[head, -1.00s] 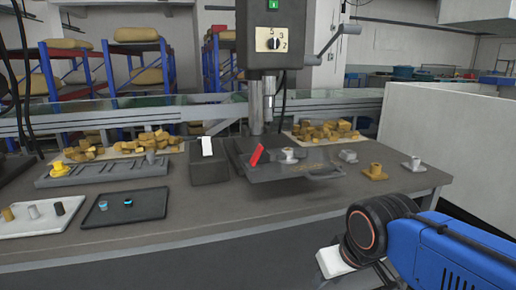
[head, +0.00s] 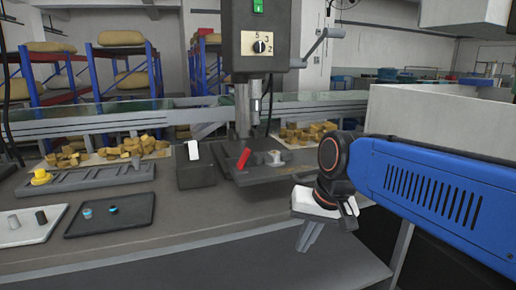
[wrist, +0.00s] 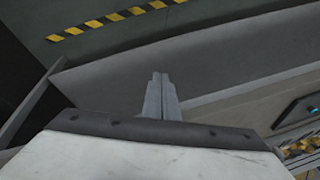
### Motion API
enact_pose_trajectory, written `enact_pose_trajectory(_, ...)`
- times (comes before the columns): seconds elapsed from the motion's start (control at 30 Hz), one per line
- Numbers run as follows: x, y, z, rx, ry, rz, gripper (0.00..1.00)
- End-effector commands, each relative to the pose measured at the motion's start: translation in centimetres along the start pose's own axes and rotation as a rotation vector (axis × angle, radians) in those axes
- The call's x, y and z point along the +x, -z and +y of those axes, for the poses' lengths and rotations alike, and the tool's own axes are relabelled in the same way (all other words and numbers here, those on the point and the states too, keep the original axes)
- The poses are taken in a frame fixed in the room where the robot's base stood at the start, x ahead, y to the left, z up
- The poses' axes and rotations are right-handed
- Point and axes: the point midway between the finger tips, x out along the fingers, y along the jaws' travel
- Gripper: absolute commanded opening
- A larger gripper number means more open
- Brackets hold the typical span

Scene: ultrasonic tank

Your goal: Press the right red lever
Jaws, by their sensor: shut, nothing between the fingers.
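The red lever (head: 244,158) leans upright on the grey plate under the drill press, right of the middle of the table in the head view. A white lever (head: 193,150) stands to its left on a dark box (head: 197,173). My gripper (head: 310,236) hangs in front of the table, right of the red lever and nearer to me, with its fingers pointing down. The fingers are together and empty. In the wrist view the shut fingertips (wrist: 161,80) are over the area by the table's front; no lever shows there.
The drill press (head: 262,40) stands behind the red lever. A metal cup (head: 274,157) is beside the lever. Black tray (head: 110,212) and white tray (head: 30,226) lie at the left. A large pale box (head: 430,125) stands right. A striped strip (wrist: 110,18) marks the floor.

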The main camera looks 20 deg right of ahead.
Motion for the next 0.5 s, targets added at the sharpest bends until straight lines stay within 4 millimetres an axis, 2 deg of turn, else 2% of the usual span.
enact_pose_trajectory(0.03,-0.7,1.2,-0.7,0.053,0.009,-0.020,0.00)
enact_pose_trajectory(0.5,-6.7,11.1,-6.3,0.563,0.098,-0.245,0.00)
